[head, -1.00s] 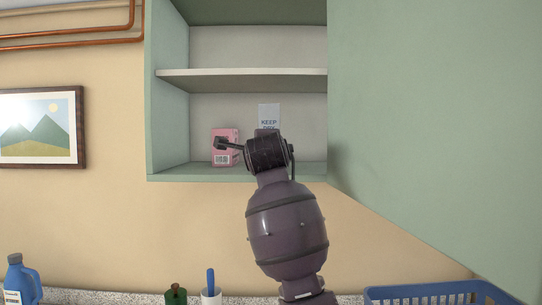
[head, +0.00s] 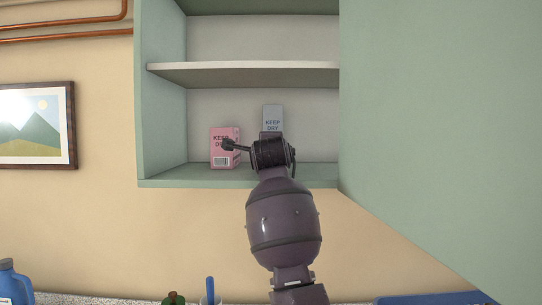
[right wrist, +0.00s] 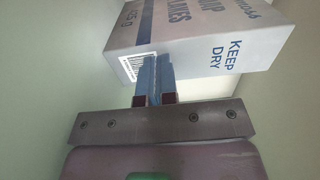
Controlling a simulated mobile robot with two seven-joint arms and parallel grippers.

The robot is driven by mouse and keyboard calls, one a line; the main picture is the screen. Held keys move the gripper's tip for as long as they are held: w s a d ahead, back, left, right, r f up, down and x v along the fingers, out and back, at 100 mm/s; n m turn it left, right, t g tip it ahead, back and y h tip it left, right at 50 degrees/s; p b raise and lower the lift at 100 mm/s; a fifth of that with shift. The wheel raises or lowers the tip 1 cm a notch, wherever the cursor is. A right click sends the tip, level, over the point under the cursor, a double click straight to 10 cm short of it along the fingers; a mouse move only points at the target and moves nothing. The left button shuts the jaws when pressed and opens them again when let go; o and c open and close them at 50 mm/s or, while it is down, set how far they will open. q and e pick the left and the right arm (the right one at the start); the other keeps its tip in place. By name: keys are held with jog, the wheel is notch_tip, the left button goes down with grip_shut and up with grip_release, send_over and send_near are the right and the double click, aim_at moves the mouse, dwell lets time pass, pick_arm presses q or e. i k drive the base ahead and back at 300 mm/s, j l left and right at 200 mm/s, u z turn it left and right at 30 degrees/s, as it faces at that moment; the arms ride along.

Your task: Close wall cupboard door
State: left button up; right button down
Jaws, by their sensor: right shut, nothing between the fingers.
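The wall cupboard (head: 150,120) is pale green and stands open, with a shelf inside. Its green door (head: 440,120) stands swung out toward me and fills the right side of the head view; its outer edge and any handle are out of frame. My right arm rises from below in front of the cupboard opening, and its hand hides part of the bottom shelf. In the right wrist view my right gripper (right wrist: 154,78) is shut and empty, in front of a grey-white box (right wrist: 200,35); I cannot tell whether they touch. My left gripper is not in view.
A pink box (head: 222,160) and the grey-white box (head: 273,116) stand on the cupboard floor. The upper shelf (head: 240,72) looks empty. Below are a blue bottle (head: 12,280) and a blue basket (head: 430,299). A framed picture (head: 38,125) hangs at left.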

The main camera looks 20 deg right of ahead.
aim_at(440, 124)
jog(key=k+j, duration=0.6)
jog(key=k, duration=0.25)
